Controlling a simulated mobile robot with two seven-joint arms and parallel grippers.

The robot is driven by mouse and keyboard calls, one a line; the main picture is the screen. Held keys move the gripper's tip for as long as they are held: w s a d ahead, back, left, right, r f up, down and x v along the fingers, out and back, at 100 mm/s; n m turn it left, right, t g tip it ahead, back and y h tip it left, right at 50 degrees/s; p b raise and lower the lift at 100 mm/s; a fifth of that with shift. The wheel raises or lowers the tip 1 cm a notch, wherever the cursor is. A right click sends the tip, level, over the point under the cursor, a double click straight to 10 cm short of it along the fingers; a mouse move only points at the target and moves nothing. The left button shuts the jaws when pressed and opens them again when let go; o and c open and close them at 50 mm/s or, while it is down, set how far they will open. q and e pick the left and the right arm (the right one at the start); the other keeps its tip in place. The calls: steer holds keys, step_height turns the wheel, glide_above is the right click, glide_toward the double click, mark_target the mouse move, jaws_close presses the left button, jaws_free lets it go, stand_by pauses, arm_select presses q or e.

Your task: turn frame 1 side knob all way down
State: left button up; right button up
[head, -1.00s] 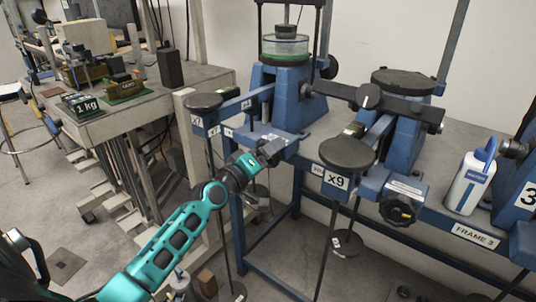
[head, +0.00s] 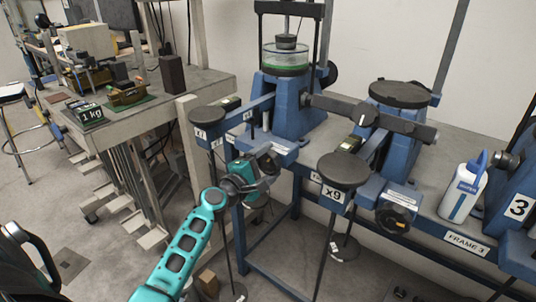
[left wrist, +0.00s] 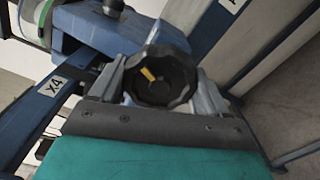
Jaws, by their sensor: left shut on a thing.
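The side knob is a black, lobed hand knob with a yellow mark; it shows clearly in the left wrist view (left wrist: 158,77). It sits on the end of the leftmost blue lever frame (head: 290,105), which I take to be frame 1. In the head view the knob (head: 270,161) is small and partly hidden by my gripper. My left gripper (head: 262,168) is shut on the knob, with one finger on each side of it in the left wrist view. The yellow mark points up and left in that view. My right gripper is not in view.
A second blue frame with a similar black knob (head: 394,216) stands to the right. Round black pans (head: 343,170) on rods stand near my arm. A white bottle (head: 463,190) stands on the bench. A grey table (head: 130,120) with a 1 kg weight is at left.

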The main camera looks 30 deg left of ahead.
arm_select(q)
steer(key=o, duration=1.1)
steer(key=shift+n, duration=0.4)
steer(key=o, duration=0.3)
steer(key=shift+w, duration=0.2)
steer(key=shift+s, duration=0.15)
steer(key=shift+s, duration=0.3)
steer(key=shift+s+a, duration=0.2)
steer(key=shift+s, duration=2.45)
